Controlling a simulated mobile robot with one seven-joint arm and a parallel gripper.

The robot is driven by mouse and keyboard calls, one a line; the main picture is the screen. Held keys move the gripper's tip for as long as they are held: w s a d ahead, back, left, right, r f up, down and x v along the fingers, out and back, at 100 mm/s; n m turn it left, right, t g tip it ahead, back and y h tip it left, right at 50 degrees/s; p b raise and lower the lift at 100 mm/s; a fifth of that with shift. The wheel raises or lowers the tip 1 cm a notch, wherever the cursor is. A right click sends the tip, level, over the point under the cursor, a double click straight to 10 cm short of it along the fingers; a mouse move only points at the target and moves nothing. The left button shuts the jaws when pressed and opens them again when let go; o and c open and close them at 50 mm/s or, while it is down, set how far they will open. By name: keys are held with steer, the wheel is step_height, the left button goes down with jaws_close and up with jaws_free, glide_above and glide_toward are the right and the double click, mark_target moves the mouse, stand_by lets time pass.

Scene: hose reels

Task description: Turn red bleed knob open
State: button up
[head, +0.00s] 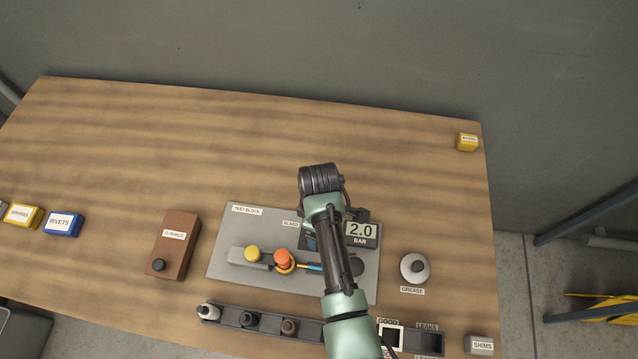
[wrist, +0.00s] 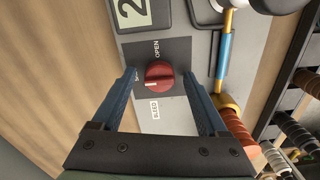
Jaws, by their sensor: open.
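The red bleed knob (wrist: 160,74) sits on a dark square plate on the grey test block (head: 240,225). Its white pointer mark faces left in the wrist view, away from the word OPEN above the knob. Another label at the plate's left is partly covered by a finger. My gripper (wrist: 159,76) is open, with one blue fingertip on each side of the knob; I cannot tell whether either touches it. The display (head: 361,231) reads 2.0 BAR.
Yellow (head: 252,253) and orange (head: 282,258) caps stand on the block, left of my arm. A brown O-rings box (head: 174,246) is further left. A rack (head: 267,322) with several fittings lies in front. A grease pot (head: 414,267) stands right.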

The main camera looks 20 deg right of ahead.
jaws_close()
steer(key=shift+m, duration=0.4)
steer(key=m+p, duration=0.1)
steer(key=m, duration=0.2)
steer(key=shift+r+m+p, duration=0.1)
steer(key=shift+m+p, duration=0.2)
steer(key=m+p, duration=0.1)
steer(key=m, duration=0.3)
steer(key=shift+m, duration=0.3)
steer(key=m, duration=0.4)
steer(key=shift+p, duration=0.35)
steer(key=shift+m+p, duration=0.3)
steer(key=shift+m, duration=2.2)
